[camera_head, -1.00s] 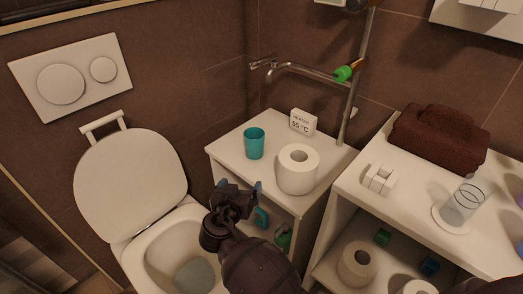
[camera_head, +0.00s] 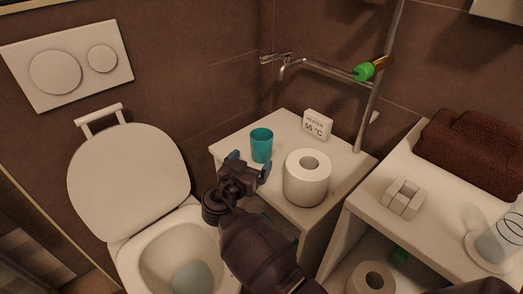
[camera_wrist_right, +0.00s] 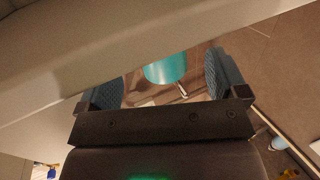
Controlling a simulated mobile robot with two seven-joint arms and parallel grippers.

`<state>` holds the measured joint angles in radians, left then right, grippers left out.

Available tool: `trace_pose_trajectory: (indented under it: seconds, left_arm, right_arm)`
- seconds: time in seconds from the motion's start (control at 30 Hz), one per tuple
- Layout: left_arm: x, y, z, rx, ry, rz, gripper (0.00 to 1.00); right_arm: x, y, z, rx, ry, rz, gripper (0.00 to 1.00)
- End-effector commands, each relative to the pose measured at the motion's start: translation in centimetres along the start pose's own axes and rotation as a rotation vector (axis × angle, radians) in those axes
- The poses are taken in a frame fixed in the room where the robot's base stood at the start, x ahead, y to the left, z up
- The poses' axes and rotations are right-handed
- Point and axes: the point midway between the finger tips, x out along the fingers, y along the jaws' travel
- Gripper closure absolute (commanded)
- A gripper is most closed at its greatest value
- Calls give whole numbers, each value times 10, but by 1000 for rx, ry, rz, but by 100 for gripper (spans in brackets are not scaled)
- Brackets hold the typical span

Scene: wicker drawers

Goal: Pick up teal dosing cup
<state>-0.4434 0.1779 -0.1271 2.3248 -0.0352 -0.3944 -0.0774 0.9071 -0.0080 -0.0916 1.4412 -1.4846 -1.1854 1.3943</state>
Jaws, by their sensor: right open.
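The teal dosing cup (camera_head: 262,145) stands upright on the white cabinet top (camera_head: 235,150), near its left edge. My right gripper (camera_head: 250,166) is open and empty at the front left edge of that top, just in front of the cup and apart from it. In the right wrist view, a teal form that looks like the cup (camera_wrist_right: 166,68) shows between the two spread fingers (camera_wrist_right: 165,85), beyond them. A pale surface hides part of it there. My left gripper is not in view.
A toilet paper roll (camera_head: 307,178) stands right of the cup, close to my right gripper. A heater display (camera_head: 317,126) stands behind, with a faucet pipe (camera_head: 318,70) above. The open toilet (camera_head: 130,185) is at left. A shelf unit (camera_head: 435,225) is at right.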

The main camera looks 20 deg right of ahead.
Motion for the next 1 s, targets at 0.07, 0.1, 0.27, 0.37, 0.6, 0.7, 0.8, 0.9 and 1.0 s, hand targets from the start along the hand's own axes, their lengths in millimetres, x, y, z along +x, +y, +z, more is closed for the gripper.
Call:
trace_pose_trajectory:
  seconds: [0.07, 0.1, 0.27, 0.37, 0.6, 0.7, 0.8, 0.9, 1.0]
  left_arm:
    - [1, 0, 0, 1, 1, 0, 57]
    - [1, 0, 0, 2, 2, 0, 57]
    - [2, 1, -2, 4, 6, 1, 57]
    - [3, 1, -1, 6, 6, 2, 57]
    - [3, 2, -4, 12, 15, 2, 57]
    - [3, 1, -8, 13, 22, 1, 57]
    - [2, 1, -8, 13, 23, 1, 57]
    - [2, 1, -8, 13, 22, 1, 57]
    - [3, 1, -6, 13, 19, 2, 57]
  right_arm:
    - [7, 0, 0, 0, 1, -1, 8]
    - [9, 0, 0, 0, 1, -1, 8]
    - [19, 0, 2, -1, -1, 1, 8]
    - [32, 1, 2, -2, 1, 1, 8]
    - [59, 1, 3, -2, -1, 0, 8]
    - [61, 1, 2, -1, -1, -1, 8]
    - [61, 1, 2, -1, -1, -1, 8]
    - [60, 1, 2, -1, -1, -1, 19]
    - [60, 1, 2, -1, -1, -1, 35]
